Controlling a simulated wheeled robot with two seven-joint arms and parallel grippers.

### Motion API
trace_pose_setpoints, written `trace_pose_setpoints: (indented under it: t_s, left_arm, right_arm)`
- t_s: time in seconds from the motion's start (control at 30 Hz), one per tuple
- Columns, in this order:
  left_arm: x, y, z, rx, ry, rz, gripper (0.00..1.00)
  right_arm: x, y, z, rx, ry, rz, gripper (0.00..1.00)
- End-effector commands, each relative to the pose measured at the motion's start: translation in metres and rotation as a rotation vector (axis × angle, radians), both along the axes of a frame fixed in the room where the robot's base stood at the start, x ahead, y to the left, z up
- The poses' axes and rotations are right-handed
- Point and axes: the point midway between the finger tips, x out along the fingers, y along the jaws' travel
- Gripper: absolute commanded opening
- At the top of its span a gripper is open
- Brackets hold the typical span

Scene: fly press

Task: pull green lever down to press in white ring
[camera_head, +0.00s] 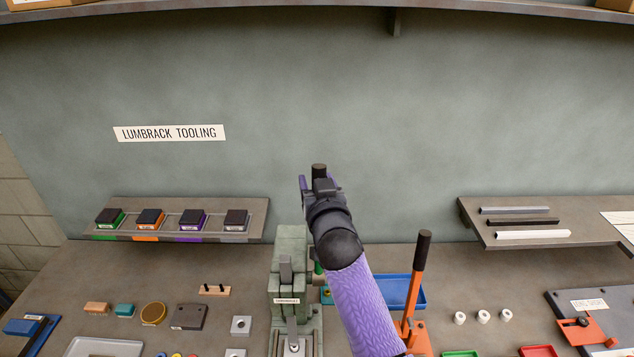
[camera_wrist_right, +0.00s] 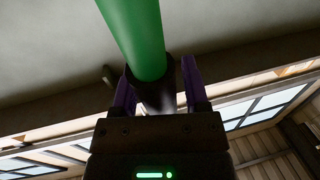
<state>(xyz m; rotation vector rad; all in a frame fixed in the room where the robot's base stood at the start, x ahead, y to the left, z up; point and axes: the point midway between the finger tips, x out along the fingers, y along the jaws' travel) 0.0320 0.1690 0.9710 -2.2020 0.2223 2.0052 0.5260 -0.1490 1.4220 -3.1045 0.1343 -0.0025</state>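The green fly press (camera_head: 289,262) stands on the bench at the lower middle. Its green lever (camera_wrist_right: 145,45) rises to a dark grip (camera_wrist_right: 152,88), which shows between the purple fingers of my right gripper in the right wrist view (camera_wrist_right: 160,88). A gap shows beside the right finger, so the gripper looks open around the grip. In the head view my right gripper (camera_head: 319,184) is raised at the lever's top, and my purple arm hides much of the lever. A small pale shape (camera_head: 294,347) lies at the press base; I cannot tell if it is the ring. My left gripper is out of view.
Several small white rings (camera_head: 482,316) stand on the bench at right. An orange lever with a black grip (camera_head: 422,255) stands close to my right arm. A blue tray (camera_head: 405,288) lies behind it. Shelves (camera_head: 195,236) line the wall.

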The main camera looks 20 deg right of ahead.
Motion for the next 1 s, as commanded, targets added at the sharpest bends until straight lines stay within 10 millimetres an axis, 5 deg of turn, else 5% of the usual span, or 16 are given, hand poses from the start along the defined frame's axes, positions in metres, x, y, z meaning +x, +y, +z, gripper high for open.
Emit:
trace_pose_setpoints:
  t_s: [0.03, 0.27, 1.0]
  left_arm:
    - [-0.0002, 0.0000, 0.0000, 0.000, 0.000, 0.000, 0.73]
    - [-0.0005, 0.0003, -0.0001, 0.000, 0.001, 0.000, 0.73]
    - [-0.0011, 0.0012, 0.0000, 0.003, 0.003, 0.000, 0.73]
  right_arm:
    - [-0.0001, 0.0000, -0.0001, 0.000, 0.000, 0.000, 0.45]
    - [-0.0002, 0.0001, -0.0001, 0.000, 0.000, 0.000, 0.00]
    - [-0.0003, 0.0001, -0.0003, 0.000, 0.001, 0.000, 0.00]
